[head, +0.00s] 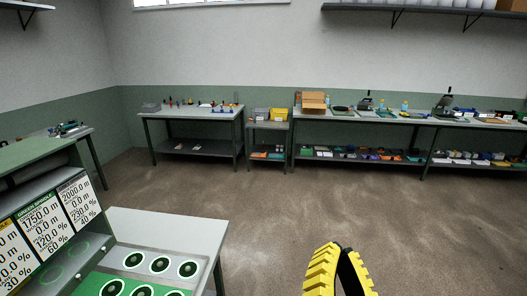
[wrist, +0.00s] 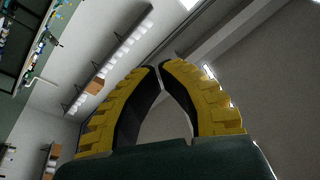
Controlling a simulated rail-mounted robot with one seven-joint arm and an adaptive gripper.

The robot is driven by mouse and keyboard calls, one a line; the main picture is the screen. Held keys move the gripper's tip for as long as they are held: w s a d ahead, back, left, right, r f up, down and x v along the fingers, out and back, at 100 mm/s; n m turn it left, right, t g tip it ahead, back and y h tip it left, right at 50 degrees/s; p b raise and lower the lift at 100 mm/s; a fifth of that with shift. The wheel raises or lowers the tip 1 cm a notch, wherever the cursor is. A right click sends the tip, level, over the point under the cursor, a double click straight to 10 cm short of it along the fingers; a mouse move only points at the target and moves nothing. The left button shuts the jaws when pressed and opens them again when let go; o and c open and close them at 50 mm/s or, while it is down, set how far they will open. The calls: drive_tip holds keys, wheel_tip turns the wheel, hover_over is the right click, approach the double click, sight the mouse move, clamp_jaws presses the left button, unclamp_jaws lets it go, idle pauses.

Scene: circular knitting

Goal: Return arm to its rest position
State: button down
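My gripper (head: 341,250) shows at the bottom of the head view, right of centre, with yellow ribbed fingers and black inner pads. It points upward over the open floor, away from any table. In the wrist view the two fingertips of my gripper (wrist: 160,66) meet or nearly meet, with nothing between them. The wrist view looks up past the fingers to the ceiling and walls. The rest of my arm is outside the head view.
A light table (head: 185,228) with a tray of round black items (head: 160,265) and a panel of printed labels (head: 45,235) stand at the lower left. Long worktables (head: 390,117) line the back wall. The brown floor (head: 260,195) between is clear.

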drive_tip(key=s+a+r+n+t+y+p, duration=0.1)
drive_tip(key=r+n+p, duration=0.2)
drive_tip(key=r+p, duration=0.7)
drive_tip(key=s+a+r+n+p, duration=0.1)
drive_tip(key=s+r+n+p, duration=0.1)
drive_tip(key=r+p, duration=0.9)
wheel_tip(320, 180, up, 4)
drive_tip(key=shift+f+n+t+y, duration=0.1)
drive_tip(key=shift+n+t+y, duration=0.3)
drive_tip(key=shift+n, duration=0.5)
